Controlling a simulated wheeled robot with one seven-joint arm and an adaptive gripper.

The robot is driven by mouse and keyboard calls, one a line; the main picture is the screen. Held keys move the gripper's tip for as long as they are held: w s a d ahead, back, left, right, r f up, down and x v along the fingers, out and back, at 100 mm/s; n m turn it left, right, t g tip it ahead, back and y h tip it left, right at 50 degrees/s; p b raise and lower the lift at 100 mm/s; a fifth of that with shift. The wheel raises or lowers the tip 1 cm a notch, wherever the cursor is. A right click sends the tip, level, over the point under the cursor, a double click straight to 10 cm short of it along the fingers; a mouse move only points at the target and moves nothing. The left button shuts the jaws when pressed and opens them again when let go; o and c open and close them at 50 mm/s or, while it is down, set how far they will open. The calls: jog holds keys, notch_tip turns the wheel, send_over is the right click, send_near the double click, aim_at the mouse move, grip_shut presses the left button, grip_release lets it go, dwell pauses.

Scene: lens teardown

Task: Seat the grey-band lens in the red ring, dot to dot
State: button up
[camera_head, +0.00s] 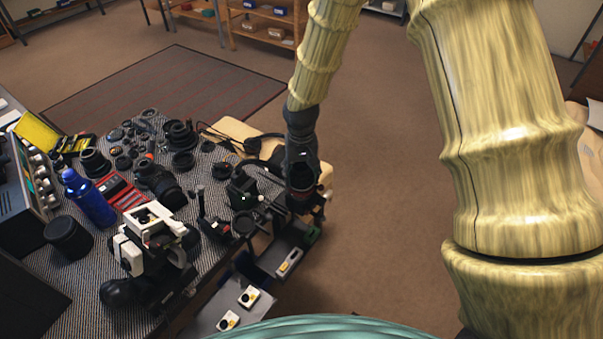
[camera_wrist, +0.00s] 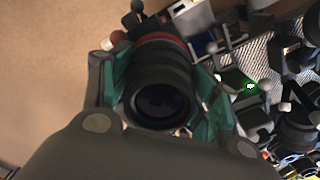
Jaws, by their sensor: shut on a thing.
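My gripper (camera_wrist: 161,82) is shut on a black, ribbed lens (camera_wrist: 160,104), with a green-sided finger on each side of it. The lens's round glass end faces the wrist camera. A red ring (camera_wrist: 168,42) shows at the far end of the lens, partly hidden behind it. I cannot tell whether the lens touches the ring or sits in it. No alignment dots and no clear grey band show. In the head view my gripper (camera_head: 302,195) hangs at the right edge of the bench, and the lens cannot be made out clearly there.
The patterned bench mat (camera_head: 70,300) is crowded with dark lens parts, a blue bottle (camera_head: 90,198), a red case (camera_head: 122,194) and a white-and-black device (camera_head: 150,222). A grey tray (camera_head: 205,318) with small white pieces is below my gripper. Open floor lies to the right.

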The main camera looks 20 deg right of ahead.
jog(key=o, duration=1.3)
notch_tip(320, 180, up, 12)
jog(key=shift+f, duration=0.1)
dwell(0.5)
